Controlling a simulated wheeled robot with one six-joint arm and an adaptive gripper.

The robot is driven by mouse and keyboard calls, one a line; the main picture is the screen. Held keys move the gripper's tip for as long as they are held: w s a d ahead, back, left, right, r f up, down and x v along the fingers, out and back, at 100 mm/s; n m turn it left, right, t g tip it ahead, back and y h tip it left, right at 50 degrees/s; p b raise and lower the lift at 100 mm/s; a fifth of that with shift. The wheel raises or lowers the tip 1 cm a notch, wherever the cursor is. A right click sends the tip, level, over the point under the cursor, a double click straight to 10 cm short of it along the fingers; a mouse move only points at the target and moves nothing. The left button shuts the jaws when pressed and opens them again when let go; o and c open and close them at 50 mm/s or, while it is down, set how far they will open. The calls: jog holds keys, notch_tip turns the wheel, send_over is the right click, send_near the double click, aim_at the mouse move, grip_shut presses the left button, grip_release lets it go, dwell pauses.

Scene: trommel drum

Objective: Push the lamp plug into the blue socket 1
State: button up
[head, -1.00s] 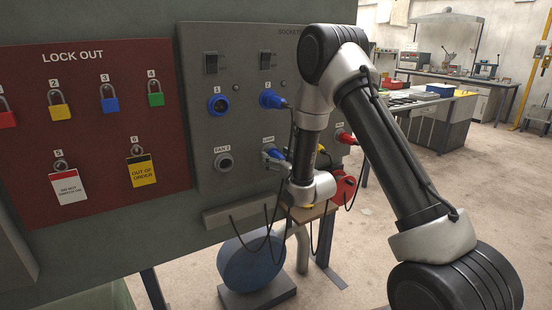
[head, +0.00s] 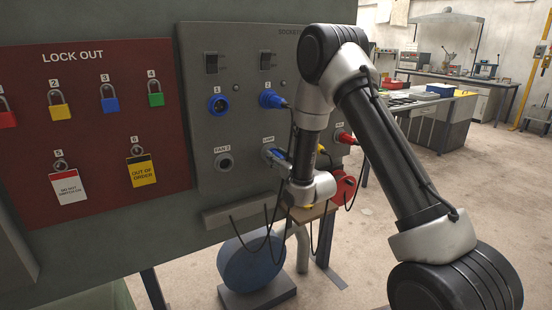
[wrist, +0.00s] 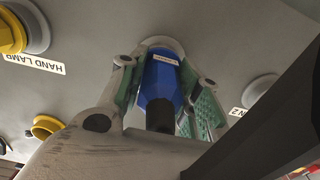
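The lamp plug is blue with a pale label and a dark rear end in the wrist view (wrist: 160,80). It sits in the grey round holder under the LAMP sign on the panel. My gripper (wrist: 164,75) is around it, with one green-padded finger on each side. Both pad faces show, so the fingers look open; contact with the plug is not clear. In the head view my gripper (head: 276,157) is at the LAMP position, largely hiding the plug. Blue socket 1 (head: 218,104) is an empty round socket, up and to the left of my gripper.
A blue plug (head: 270,99) sits in socket 2, right of socket 1. The FAN 2 holder (head: 224,161) is below socket 1. A red plug (head: 345,138) is to the right. Black cables hang near my gripper, and a ledge (head: 235,215) juts out below. The red lockout board (head: 95,120) is left.

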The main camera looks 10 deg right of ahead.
grip_shut()
jog(key=shift+v, duration=2.95)
jog(key=shift+v, duration=2.5)
jog(key=shift+r, duration=0.15)
